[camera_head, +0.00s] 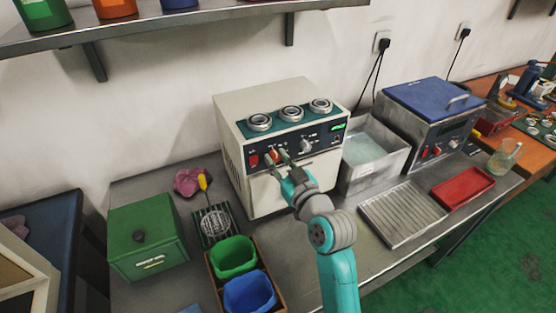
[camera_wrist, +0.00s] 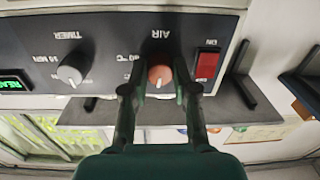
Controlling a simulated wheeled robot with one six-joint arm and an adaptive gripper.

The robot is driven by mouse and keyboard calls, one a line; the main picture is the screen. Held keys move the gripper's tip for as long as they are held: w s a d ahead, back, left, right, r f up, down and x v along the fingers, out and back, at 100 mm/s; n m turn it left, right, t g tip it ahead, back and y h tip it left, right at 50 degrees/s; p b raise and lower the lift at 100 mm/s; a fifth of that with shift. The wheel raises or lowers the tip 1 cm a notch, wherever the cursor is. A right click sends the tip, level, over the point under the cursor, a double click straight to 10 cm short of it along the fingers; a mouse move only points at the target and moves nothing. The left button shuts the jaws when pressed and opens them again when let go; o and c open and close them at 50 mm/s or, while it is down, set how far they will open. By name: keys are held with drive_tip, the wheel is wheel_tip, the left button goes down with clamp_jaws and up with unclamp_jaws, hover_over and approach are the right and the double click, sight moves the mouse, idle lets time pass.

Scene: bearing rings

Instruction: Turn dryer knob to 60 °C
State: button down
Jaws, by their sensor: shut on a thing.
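The dryer (camera_head: 232,118) is a cream box with a dark front panel on the bench. Its orange-red air knob (camera_wrist: 160,74) sits between the red switch (camera_wrist: 207,66) and the grey timer knob (camera_wrist: 72,70). The wrist view shows the panel upside down. A pale mark is on the knob's lower edge in that view. A °C label (camera_wrist: 124,57) is beside the knob, its number not clearly readable. My gripper (camera_wrist: 158,90) is shut on the air knob, one finger on each side. In the head view my gripper (camera_head: 280,158) reaches the panel from the front.
Several metal rings (camera_head: 291,113) lie on the dryer's teal top. A metal water basin (camera_head: 372,167) stands close on its right, a blue-lidded machine (camera_head: 432,105) beyond. A green box (camera_head: 147,240) and a crate with green and blue bins (camera_head: 236,258) are at left.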

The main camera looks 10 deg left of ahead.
drive_tip(key=m, duration=0.5)
drive_tip(key=shift+f+m, duration=0.1)
drive_tip(key=shift+m, duration=2.4)
drive_tip(key=c, duration=0.9)
unclamp_jaws()
drive_tip(key=shift+d, duration=0.1)
drive_tip(key=v, duration=1.2)
drive_tip(key=shift+f, duration=0.2)
